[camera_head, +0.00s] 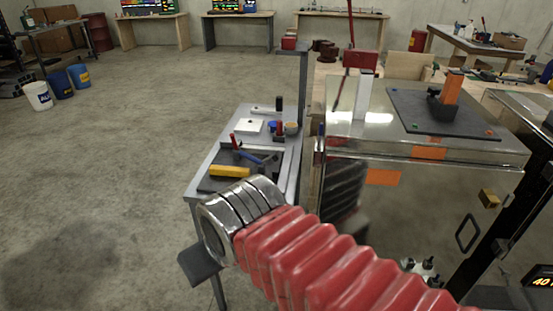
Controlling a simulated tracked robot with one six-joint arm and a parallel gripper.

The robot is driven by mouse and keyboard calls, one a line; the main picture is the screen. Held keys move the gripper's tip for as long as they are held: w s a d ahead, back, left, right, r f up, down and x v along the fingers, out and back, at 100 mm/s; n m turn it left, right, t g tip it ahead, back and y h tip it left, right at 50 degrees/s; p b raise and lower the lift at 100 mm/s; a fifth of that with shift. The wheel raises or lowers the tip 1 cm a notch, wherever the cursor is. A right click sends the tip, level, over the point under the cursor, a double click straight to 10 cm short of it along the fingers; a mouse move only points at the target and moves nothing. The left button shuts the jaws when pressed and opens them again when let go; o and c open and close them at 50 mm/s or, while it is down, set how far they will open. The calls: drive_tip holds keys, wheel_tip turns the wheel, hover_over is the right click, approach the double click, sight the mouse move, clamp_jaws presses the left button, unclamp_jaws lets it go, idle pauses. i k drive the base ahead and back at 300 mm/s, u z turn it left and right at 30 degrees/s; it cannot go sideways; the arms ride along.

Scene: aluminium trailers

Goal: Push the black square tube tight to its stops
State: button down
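I cannot make out the black square tube or its stops with certainty. A long dark bar (507,232) slants down at the right, beside a shiny metal box; I cannot tell whether it is the tube. My arm comes in from the lower right as a red ribbed sleeve ending in silver rings.
A narrow grey bench (270,120) holds a dark mat (263,158), a yellow block (230,171) and small tools. The shiny metal box (425,205) carries a dark plate (420,118) with an orange-handled tool (451,88). Buckets (62,85) stand at left; the floor there is open.

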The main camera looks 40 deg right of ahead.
sight(276, 167)
drive_tip(key=u, duration=0.05)
drive_tip(key=i, duration=1)
drive_tip(key=z, duration=0.05)
